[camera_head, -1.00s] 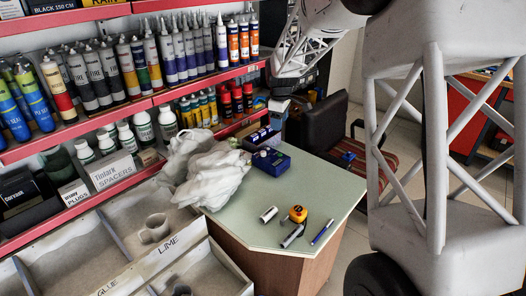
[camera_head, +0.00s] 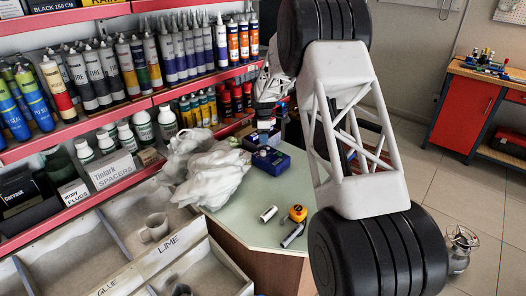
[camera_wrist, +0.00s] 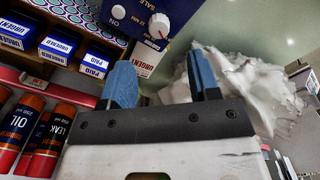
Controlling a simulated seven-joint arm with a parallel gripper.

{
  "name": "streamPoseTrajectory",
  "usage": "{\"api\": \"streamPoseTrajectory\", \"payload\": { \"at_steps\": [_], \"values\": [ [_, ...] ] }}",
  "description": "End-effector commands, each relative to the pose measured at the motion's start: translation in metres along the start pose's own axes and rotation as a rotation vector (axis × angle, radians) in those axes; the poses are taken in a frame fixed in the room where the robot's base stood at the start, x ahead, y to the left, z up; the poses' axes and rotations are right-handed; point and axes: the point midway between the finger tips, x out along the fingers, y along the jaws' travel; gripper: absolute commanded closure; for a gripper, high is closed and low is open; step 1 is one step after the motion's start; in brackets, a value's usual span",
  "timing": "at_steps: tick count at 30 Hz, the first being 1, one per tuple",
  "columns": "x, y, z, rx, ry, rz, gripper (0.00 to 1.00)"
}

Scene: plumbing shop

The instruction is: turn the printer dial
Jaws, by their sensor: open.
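The printer (camera_head: 271,160) is a small blue box on the counter beside the white crumpled bags. In the wrist view its blue face (camera_wrist: 183,12) is at the top, with a white round dial (camera_wrist: 158,25) and lettering around it. My gripper (camera_wrist: 163,72) is open, with two blue fingers apart and nothing between them. The fingertips point toward the dial and appear short of it. In the head view my gripper (camera_head: 264,126) is just behind and above the printer. The fingertips are too small to make out there.
White crumpled bags (camera_head: 213,177) lie close left of the printer. A tape measure (camera_head: 298,213) and metal cylinders (camera_head: 268,214) lie at the counter's front. Shelves of tubes (camera_head: 130,65) stand behind.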

Motion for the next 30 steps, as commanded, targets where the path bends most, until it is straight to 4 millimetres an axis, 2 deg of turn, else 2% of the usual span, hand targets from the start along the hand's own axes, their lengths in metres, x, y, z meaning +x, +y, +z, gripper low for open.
{"api": "streamPoseTrajectory", "payload": {
  "at_steps": [17, 23, 30],
  "values": [
    [0.007, 0.002, -0.001, -0.007, 0.0, -0.001, 0.44],
    [0.022, 0.002, -0.001, -0.007, 0.0, -0.002, 0.44],
    [0.051, 0.001, -0.001, -0.006, 0.0, -0.002, 0.44]
  ]
}}
